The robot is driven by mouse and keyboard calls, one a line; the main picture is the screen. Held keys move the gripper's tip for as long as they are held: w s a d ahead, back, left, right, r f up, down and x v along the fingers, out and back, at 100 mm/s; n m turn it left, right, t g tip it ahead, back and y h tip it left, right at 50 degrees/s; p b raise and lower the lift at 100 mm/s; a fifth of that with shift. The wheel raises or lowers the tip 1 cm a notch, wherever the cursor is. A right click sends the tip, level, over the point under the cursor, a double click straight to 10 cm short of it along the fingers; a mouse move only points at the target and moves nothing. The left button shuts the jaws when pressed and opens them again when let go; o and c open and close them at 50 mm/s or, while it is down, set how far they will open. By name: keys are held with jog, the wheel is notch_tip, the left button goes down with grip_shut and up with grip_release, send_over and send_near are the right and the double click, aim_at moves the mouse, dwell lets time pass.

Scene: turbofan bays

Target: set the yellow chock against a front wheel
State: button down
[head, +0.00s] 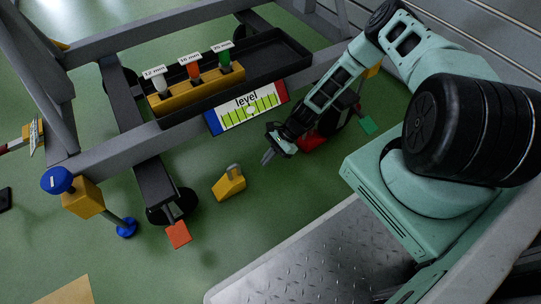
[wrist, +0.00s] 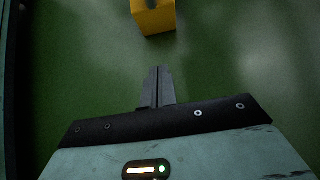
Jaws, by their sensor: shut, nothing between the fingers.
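The yellow chock (head: 229,188), a wedge with a grey handle on top, stands on the green floor in the head view, apart from both wheels. Its yellow end also shows at the top of the wrist view (wrist: 154,20). A dark front wheel (head: 158,213) with an orange pedal (head: 178,234) is left of it. Another wheel (head: 341,122) is to the right, partly hidden by my arm. My gripper (head: 266,160) is shut and empty, up and right of the chock. In the wrist view its closed fingers (wrist: 160,70) point toward the chock without touching it.
The grey stand frame (head: 100,153) carries a black tray (head: 293,59) and a level gauge (head: 247,109). A red object (head: 311,141) lies near the right wheel. A blue-knobbed yellow jack (head: 82,196) stands at left. Floor around the chock is clear.

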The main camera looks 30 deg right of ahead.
aim_at(250, 179)
jog(key=b+x, duration=0.2)
jog(key=x, duration=0.2)
jog(key=shift+f, duration=0.3)
jog(key=a+b, duration=0.1)
jog(key=a, duration=0.2)
jog(key=shift+a+f+b, duration=0.1)
jog(key=shift+a+b, duration=0.1)
jog(key=shift+b, duration=0.2)
jog(key=shift+a+r, duration=0.2)
jog(key=shift+a, duration=0.35)
